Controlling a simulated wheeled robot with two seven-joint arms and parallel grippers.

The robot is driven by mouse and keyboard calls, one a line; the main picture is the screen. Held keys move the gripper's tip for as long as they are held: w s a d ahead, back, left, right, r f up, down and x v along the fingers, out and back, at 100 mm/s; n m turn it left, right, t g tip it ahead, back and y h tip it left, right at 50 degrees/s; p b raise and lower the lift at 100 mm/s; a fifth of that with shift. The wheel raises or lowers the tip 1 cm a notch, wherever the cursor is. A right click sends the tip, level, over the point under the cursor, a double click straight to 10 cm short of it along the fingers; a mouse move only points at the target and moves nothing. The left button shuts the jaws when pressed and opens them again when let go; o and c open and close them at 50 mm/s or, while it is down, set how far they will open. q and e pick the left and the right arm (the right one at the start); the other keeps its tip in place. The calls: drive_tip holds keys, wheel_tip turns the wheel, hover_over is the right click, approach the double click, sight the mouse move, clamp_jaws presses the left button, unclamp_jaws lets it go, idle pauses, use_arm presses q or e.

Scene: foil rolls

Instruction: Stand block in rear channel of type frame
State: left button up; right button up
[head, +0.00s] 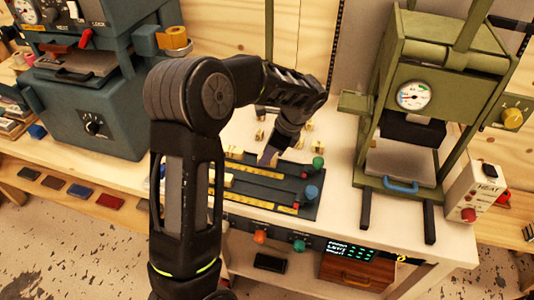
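The type frame (262,198) is a dark flat plate on the pale bench, with long channels and yellow strips. A pale yellow block (228,180) lies at its left part, beside my arm. Several small yellow blocks stand on the bench behind the frame, one of them at the right (316,147). My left gripper (268,158) points down over the rear edge of the frame. Its fingertips are small and dark, and I cannot tell whether a block is between them. My forearm hides the frame's left end. My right gripper is out of view.
A green press (415,130) with a round gauge stands to the right, and a grey-blue machine (95,105) to the left. Green (318,162) and blue (311,192) knobs rise at the frame's right end. Bare bench lies between frame and press.

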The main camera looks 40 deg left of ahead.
sight(278, 166)
use_arm(q)
drive_tip(key=o, duration=0.4)
drive_tip(key=shift+o, duration=0.2)
drive_tip(key=shift+w+r, duration=0.1)
drive_tip(key=shift+r, duration=0.25)
drive_tip(key=p+v, duration=0.2)
drive_tip(key=v, duration=0.9)
drive_tip(key=shift+d+r, duration=0.2)
drive_tip(key=shift+r, duration=0.1)
